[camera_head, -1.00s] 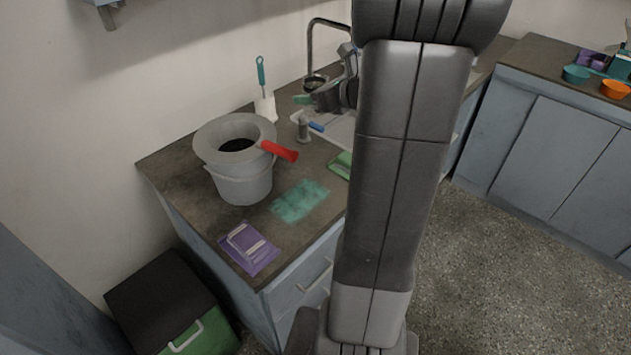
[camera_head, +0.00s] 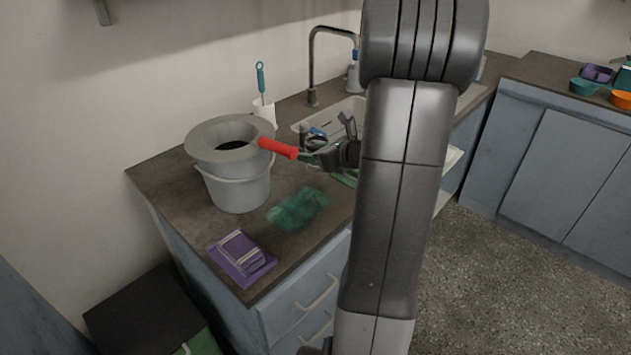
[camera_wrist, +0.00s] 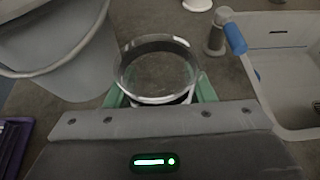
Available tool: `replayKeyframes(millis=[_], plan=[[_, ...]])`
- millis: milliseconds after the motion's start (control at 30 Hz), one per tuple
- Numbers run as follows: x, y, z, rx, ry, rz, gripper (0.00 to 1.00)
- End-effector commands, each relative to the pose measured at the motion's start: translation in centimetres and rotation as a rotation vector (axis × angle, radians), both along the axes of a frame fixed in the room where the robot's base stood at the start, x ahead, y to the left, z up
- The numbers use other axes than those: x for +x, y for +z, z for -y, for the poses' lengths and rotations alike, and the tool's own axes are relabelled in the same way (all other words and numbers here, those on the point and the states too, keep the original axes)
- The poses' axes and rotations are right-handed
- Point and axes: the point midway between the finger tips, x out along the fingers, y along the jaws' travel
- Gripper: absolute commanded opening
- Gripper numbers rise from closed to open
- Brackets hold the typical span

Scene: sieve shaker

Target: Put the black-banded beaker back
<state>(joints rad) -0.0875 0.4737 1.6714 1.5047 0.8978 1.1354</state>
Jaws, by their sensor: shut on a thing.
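The black-banded beaker (camera_wrist: 157,72) is a clear round glass with a dark band below its rim, seen from above in the wrist view. My gripper (camera_wrist: 157,98) is shut on it, with a green finger on either side. In the head view my gripper (camera_head: 308,156) is over the counter, between the grey bucket and the sink, close to the red handle's tip. I cannot make out the beaker clearly in the head view. My arm hides part of the counter there.
A grey bucket (camera_head: 238,190) with a funnel-like top and a red handle (camera_head: 277,148) stands left. The sink (camera_wrist: 290,50) and a grey post with a blue handle (camera_wrist: 235,38) are right. A teal cloth (camera_head: 297,209) and purple item (camera_head: 240,258) lie in front.

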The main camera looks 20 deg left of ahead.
Motion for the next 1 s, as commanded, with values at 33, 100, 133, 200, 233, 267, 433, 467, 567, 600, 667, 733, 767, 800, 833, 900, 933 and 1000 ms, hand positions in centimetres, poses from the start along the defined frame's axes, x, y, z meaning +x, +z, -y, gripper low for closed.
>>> replayKeyframes(millis=[33, 100, 133, 200, 233, 267, 433, 467, 567, 600, 667, 733, 767, 800, 833, 900, 933, 1000], plan=[[0.0, -1.2, 0.0, 0.000, 0.000, -0.004, 0.22], [0.0, -1.9, 0.0, 0.001, 0.000, -0.003, 0.22], [0.0, -2.2, 0.0, 0.000, 0.000, -0.002, 0.22], [0.0, -2.7, 0.0, 0.000, 0.000, -0.002, 0.22], [0.0, -3.0, 0.0, 0.000, 0.001, -0.002, 0.22], [0.0, -3.5, 0.0, 0.000, 0.000, -0.002, 0.22], [0.0, -5.8, 0.0, 0.000, -0.001, -0.002, 0.22], [0.0, -6.0, 0.0, 0.001, -0.001, -0.002, 0.22], [0.0, -6.1, 0.0, 0.000, 0.000, 0.001, 0.22], [0.0, -6.1, 0.0, 0.000, 0.001, 0.002, 0.22], [0.0, -6.0, 0.0, 0.000, 0.001, 0.002, 0.22], [0.0, -6.0, 0.0, 0.000, 0.000, 0.001, 0.22], [0.0, -6.1, 0.0, 0.000, 0.000, 0.001, 0.22], [0.0, -6.2, 0.0, 0.000, 0.000, 0.001, 0.22], [0.0, -6.4, 0.0, 0.000, 0.000, 0.001, 0.22], [0.0, -6.5, 0.0, 0.000, 0.000, 0.001, 0.51], [0.0, -6.4, 0.0, 0.000, 0.000, 0.001, 0.57], [0.0, -6.4, 0.0, 0.000, 0.000, 0.001, 0.71]])
